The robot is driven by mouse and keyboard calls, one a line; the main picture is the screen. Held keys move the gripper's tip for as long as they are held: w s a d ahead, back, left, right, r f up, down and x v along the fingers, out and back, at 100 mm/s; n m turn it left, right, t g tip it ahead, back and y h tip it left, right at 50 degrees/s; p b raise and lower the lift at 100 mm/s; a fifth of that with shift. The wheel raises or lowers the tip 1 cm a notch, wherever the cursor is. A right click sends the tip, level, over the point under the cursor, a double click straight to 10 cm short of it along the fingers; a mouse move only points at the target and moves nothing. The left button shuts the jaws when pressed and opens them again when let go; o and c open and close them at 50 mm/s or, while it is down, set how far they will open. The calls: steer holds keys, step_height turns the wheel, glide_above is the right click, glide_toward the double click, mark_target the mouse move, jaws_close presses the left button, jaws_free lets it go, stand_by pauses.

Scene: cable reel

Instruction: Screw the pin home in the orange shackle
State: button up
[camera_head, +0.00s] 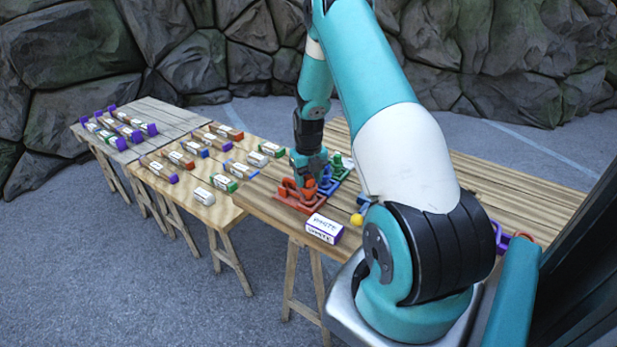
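An orange-red shackle (290,190) stands on a red base (296,204) near the left end of the nearest wooden table. My gripper (305,181) points down at the shackle from above and partly covers it. The fingertips are too small and hidden to show whether they are open or shut, or whether they touch the shackle. I cannot make out the pin apart from the shackle and gripper.
Blue (327,184) and green (338,168) pieces stand close behind the shackle. A white-labelled purple box (323,228) and a yellow ball (357,219) are nearer. Several labelled blocks lie on the left tables. The table's far right (520,190) is clear.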

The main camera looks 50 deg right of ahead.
steer(key=shift+r, duration=0.1)
steer(key=shift+r+p, duration=1.6)
steer(key=shift+r, duration=0.6)
steer(key=n, duration=0.4)
steer(key=shift+n, duration=0.4)
steer(key=n, duration=1.3)
